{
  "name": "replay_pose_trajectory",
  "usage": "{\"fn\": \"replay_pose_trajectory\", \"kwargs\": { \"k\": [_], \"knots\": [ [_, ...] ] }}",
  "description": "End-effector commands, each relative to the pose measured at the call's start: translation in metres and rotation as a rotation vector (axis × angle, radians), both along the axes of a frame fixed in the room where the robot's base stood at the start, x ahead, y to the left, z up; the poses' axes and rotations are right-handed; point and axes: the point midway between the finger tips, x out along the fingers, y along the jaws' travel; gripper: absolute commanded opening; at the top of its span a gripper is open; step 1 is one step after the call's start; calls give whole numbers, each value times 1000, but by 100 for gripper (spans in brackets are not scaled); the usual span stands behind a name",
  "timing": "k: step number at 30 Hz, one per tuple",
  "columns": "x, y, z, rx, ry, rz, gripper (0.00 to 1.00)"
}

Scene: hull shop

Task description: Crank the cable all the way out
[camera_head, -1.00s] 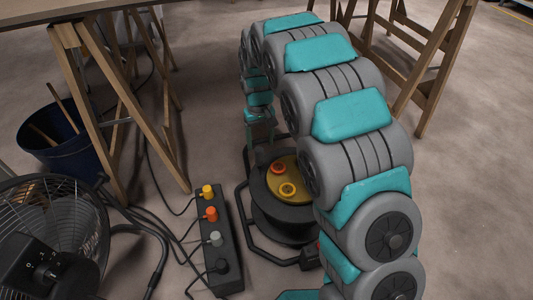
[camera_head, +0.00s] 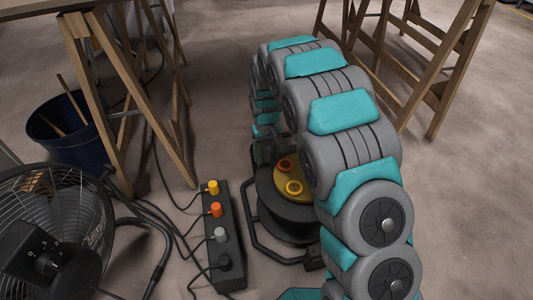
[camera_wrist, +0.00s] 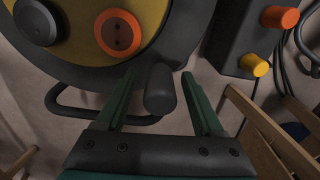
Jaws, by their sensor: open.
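The cable reel (camera_head: 284,222) is a dark drum with a yellow face (camera_head: 299,186), standing in a black tube frame on the floor. The face carries orange and yellow round sockets. In the wrist view the yellow face (camera_wrist: 75,22) shows an orange socket (camera_wrist: 118,33) and a dark round knob (camera_wrist: 38,22). A dark, rounded handle (camera_wrist: 160,96) stands out at the reel's rim. My gripper (camera_wrist: 157,76) is open, its two green fingers on either side of this handle, with gaps visible. In the head view my arm hides part of the reel, and the fingertips are unclear.
A black power strip (camera_head: 222,240) with several coloured plugs lies left of the reel, with loose cables (camera_head: 160,225) beside it. A fan (camera_head: 55,235) stands lower left, a blue bucket (camera_head: 70,135) behind it. Wooden trestles (camera_head: 135,100) stand at left and right (camera_head: 445,75). Floor at right is clear.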

Motion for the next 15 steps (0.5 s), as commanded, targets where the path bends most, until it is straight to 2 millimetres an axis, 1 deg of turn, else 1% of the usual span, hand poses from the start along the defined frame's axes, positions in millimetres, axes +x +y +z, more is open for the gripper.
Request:
{"fn": "replay_pose_trajectory", "kwargs": {
  "k": [3, 15],
  "knots": [
    [0, 0, 0, 0, 0, 0, 68],
    [0, 0, 1, 0, 0, 0, 23]
  ]
}}
